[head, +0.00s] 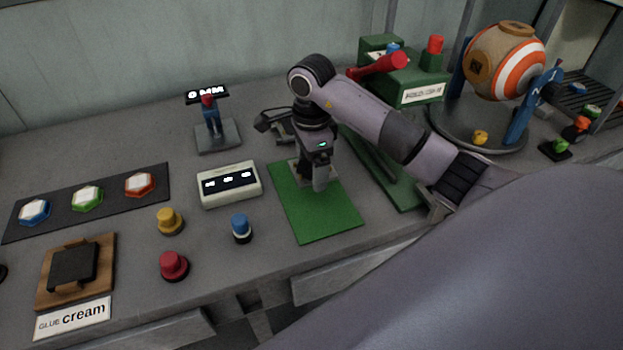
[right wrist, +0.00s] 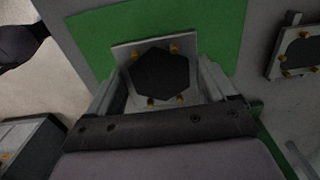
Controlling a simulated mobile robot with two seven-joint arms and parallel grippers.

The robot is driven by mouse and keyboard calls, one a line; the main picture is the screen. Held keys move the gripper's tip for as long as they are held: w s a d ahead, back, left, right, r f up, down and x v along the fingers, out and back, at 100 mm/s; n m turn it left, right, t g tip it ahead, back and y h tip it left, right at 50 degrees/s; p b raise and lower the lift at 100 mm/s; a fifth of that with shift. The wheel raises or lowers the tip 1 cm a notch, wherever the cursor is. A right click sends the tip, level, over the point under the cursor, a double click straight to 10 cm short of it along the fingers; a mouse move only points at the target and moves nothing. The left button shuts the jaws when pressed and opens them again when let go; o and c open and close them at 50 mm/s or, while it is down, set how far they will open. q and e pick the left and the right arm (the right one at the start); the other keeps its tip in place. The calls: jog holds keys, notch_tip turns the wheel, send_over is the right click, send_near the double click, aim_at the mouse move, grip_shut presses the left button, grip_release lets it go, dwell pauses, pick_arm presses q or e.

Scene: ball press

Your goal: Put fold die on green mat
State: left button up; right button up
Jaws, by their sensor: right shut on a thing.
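The green mat (head: 325,218) lies flat on the grey bench. My right gripper (head: 312,182) points down over the back part of the mat. It is shut on a pale square plate with a dark hexagon and gold pins, which I take for the fold die (right wrist: 160,74). In the right wrist view the die sits between the two fingers, with the green mat (right wrist: 215,30) behind it. Whether the die touches the mat cannot be told. In the head view the gripper mostly hides the die. My left gripper is not in view.
A similar dark plate with gold pins (right wrist: 298,50) lies beside the mat. A white display box (head: 229,184) and a blue-topped peg (head: 241,228) stand left of the mat. A green press (head: 405,85) stands behind right. The mat's front is clear.

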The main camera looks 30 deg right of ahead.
aim_at(311, 172)
jog(key=shift+f, duration=2.2)
jog(key=shift+f, duration=0.2)
jog(key=o, duration=1)
jog(key=shift+o, duration=0.2)
jog(key=shift+r, duration=0.1)
notch_tip(311, 172, up, 12)
jog(key=shift+r, duration=0.1)
